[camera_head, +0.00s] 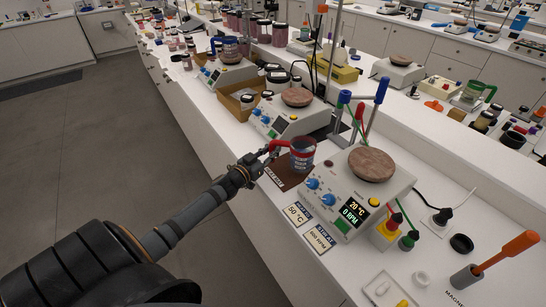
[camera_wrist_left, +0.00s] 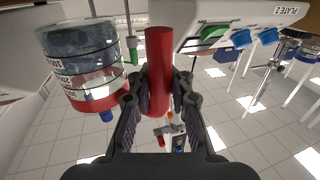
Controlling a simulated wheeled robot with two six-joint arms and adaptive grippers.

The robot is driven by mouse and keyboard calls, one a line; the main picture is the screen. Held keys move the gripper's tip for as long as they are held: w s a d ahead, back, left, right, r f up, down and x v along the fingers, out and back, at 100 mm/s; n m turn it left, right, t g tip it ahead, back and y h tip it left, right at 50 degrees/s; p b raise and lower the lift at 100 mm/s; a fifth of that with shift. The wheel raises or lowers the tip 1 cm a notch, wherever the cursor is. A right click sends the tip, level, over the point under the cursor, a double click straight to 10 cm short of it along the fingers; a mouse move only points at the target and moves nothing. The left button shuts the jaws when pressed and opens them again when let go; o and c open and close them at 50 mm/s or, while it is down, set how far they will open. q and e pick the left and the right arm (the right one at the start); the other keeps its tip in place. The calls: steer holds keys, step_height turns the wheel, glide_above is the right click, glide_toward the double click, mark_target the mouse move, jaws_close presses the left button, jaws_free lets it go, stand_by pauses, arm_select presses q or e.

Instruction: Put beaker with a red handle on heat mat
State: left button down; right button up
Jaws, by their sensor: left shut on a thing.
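The beaker (camera_head: 302,158) is clear with a red band and a red handle (camera_head: 281,145). In the head view it is over the right part of the dark brown heat mat (camera_head: 293,177), beside a hot plate; I cannot tell whether its base touches the mat. My left gripper (camera_head: 268,155) is at the handle, on the beaker's left side. In the left wrist view the red handle (camera_wrist_left: 158,75) stands between the fingers of the left gripper (camera_wrist_left: 158,100), which is shut on it, and the beaker (camera_wrist_left: 82,65) shows to the left. My right gripper is not in view.
A hot plate (camera_head: 372,164) with a display stands right of the mat, and another (camera_head: 297,98) stands behind it. Small dropper bottles (camera_head: 389,228) and an orange-handled tool (camera_head: 500,255) are to the right. Bench edge is near.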

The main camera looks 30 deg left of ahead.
arm_select(q)
steer(key=shift+w+f, duration=0.1)
steer(key=shift+f, duration=0.9)
steer(key=shift+f, duration=0.15)
steer(key=c, duration=1.2)
jaws_free()
